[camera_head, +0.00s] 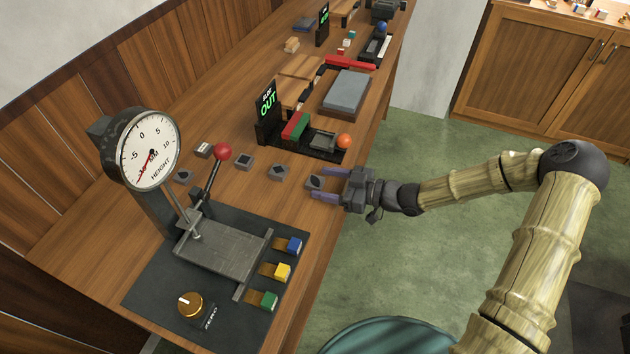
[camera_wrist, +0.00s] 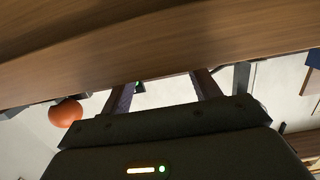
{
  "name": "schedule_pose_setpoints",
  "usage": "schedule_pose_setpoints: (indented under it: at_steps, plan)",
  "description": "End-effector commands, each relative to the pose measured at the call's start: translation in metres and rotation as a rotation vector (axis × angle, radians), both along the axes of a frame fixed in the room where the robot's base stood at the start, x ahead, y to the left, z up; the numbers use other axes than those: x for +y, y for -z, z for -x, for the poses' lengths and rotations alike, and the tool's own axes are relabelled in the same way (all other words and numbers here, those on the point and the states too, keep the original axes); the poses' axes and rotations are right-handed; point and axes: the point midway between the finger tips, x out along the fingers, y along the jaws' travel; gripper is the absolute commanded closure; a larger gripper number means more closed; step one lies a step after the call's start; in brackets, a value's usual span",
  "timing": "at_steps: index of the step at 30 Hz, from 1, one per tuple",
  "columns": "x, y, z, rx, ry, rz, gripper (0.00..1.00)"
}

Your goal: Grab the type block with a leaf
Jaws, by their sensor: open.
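A height gauge (camera_head: 149,150) with a red-knobbed lever (camera_head: 222,152) and coloured keys stands left of my gripper. The OUT sign (camera_head: 267,104) and an orange ball (camera_head: 344,141) sit just behind; the ball also shows in the wrist view (camera_wrist: 65,112). Open floor lies right.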

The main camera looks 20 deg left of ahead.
Motion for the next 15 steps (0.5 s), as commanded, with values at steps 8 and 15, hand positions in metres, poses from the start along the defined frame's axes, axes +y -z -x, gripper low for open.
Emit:
schedule_pose_setpoints:
  at_steps: [8,15]
  plan:
    - [0.033,0.005,-0.001,0.001,0.0,0.0,0.38]
    - [0.033,0.005,-0.001,0.0,0.001,0.0,0.38]
